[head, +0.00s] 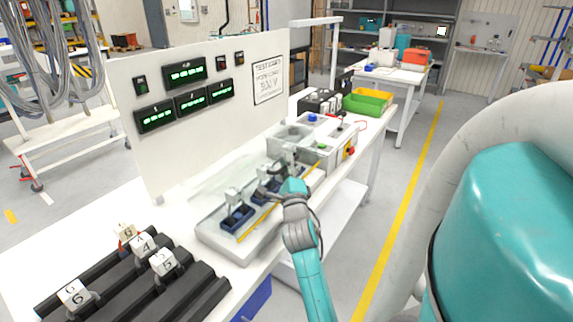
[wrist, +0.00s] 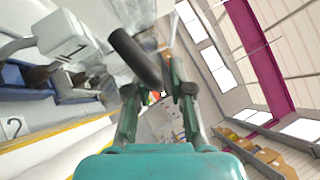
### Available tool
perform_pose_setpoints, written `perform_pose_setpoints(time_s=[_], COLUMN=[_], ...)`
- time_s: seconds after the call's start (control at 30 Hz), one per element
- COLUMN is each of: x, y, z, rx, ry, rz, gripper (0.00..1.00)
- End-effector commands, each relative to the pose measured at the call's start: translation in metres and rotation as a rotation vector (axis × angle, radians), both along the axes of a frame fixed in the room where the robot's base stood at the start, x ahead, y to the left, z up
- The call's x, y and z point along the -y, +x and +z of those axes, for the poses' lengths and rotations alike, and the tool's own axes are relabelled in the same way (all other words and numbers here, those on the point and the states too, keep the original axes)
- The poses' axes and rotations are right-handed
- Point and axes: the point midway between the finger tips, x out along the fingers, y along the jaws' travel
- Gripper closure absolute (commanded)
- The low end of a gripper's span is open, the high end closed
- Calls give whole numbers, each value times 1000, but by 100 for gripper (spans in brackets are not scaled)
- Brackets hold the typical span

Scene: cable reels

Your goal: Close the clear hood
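The clear hood (head: 222,177) shows faintly in the head view as a see-through sheet above the back of the pale test fixture (head: 238,250), and looks raised. Its exact edges are hard to make out. My gripper (head: 272,187) is over the fixture's middle, near the yellow strip. In the wrist view my gripper (wrist: 157,88) has its two fingers apart. A dark grey round bar (wrist: 135,58), perhaps the hood's handle, lies slantwise between and beyond the fingertips. I see no clear grip on it.
Numbered white blocks stand in blue nests (head: 237,218) on the fixture. Black rails (head: 190,290) with more numbered blocks lie at the front left. A white panel with green displays (head: 186,73) stands behind. A grey box with buttons (head: 322,146) and green tray (head: 367,101) stand beyond.

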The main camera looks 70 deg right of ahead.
Motion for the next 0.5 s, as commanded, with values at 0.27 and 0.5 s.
perform_pose_setpoints(time_s=[0.27,0.5], x=[-3,-27], y=[-1,-13], z=[-3,-12], rx=[0,-3], ry=[4,4], rz=[2,2], gripper=[77,77])
